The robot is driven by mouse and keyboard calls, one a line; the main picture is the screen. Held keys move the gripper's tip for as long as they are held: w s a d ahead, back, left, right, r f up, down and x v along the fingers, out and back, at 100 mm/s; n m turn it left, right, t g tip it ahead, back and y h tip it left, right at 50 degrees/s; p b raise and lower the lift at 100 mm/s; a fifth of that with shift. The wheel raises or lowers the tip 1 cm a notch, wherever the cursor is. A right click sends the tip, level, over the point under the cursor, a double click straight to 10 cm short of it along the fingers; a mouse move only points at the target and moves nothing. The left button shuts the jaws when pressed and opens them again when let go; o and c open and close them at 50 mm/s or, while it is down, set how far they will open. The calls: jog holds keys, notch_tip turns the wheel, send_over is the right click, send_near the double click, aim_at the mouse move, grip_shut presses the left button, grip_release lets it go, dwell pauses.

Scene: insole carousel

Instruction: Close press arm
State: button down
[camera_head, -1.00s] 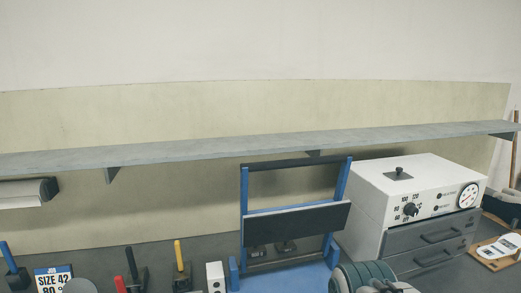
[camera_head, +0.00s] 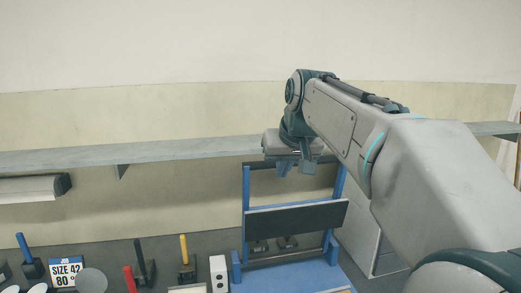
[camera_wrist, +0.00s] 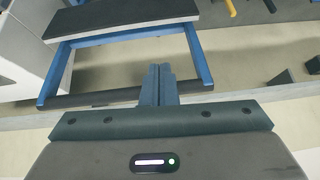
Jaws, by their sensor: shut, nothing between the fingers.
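The press arm is a blue frame (camera_head: 246,190) with a dark top bar and a dark padded plate (camera_head: 297,219). It stands raised above the blue press base (camera_head: 290,279) in the head view. My gripper (camera_head: 296,168) is at the frame's top bar, pointing down. In the wrist view my gripper (camera_wrist: 158,72) has its two fingers together with nothing between them. The dark bar (camera_wrist: 110,97) runs across behind the fingers there, and the padded plate (camera_wrist: 122,16) lies beyond. I cannot tell whether the fingers touch the bar.
A grey shelf (camera_head: 190,153) runs along the wall behind the press. A white oven cabinet (camera_head: 358,222) stands to the right, mostly hidden by my arm. Handled tools (camera_head: 185,262) and a size sign (camera_head: 66,275) stand to the left.

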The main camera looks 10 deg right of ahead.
jog(key=w+r+t, duration=0.1)
jog(key=w+r, duration=0.5)
jog(key=r, duration=0.3)
jog(key=w+f, duration=0.1)
jog(key=f, duration=0.1)
jog(key=w+f+p, duration=0.1)
jog(key=f, duration=0.2)
jog(key=w+f, duration=0.1)
jog(key=f, duration=0.2)
jog(key=shift+d+f+p, duration=0.15)
jog(key=shift+f+p, duration=0.1)
jog(key=shift+p, duration=0.05)
jog(key=shift+s+t, duration=0.1)
jog(key=shift+t, duration=0.2)
jog(key=shift+s+f, duration=0.1)
